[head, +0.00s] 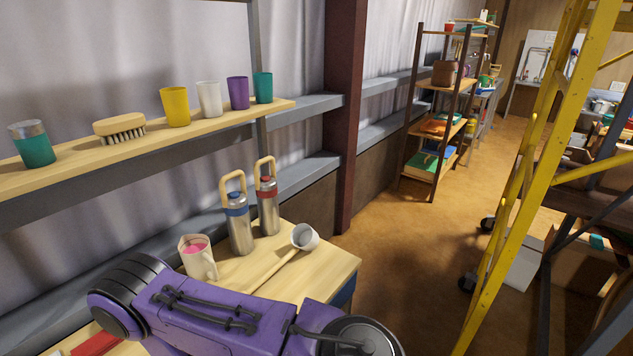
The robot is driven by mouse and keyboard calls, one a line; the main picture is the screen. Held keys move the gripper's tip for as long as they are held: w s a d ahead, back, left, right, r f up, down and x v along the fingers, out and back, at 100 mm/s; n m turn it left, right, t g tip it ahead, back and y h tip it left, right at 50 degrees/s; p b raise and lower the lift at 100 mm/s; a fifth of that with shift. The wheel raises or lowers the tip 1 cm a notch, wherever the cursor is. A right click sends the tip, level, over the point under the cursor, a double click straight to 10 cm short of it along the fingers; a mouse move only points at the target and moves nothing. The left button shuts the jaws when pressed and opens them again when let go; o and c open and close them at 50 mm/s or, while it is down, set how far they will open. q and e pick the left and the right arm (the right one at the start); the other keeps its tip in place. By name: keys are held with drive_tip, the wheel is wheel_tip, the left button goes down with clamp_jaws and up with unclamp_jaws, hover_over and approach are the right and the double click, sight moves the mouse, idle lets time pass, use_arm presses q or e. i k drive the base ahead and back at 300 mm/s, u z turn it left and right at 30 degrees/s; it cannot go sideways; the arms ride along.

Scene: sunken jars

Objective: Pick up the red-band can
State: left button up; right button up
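The red-band can (267,207) is a silver metal can with a red band near its top and a tan loop handle above. It stands upright on the light wooden table. A similar blue-band can (239,231) stands upright just to its left and slightly nearer. My purple arm crosses the bottom of the head view, in front of the table's near part. Neither gripper shows in this view.
A cream pitcher (198,259) with pink contents and a white-headed dipper (304,237) with a wooden handle are on the table (328,268) near the cans. A wall shelf (75,179) with cups and a brush (119,127) runs behind. A yellow ladder (528,190) stands right.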

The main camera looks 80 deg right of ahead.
sight(266, 186)
drive_tip(key=z, duration=3.5)
drive_tip(key=k, duration=0.7)
drive_tip(key=u, duration=0.9)
drive_tip(key=k, duration=0.45)
drive_tip(key=z, duration=0.85)
drive_tip(key=i, duration=1.2)
drive_tip(key=u, duration=0.9)
drive_tip(key=i, duration=0.85)
drive_tip(key=u, duration=0.85)
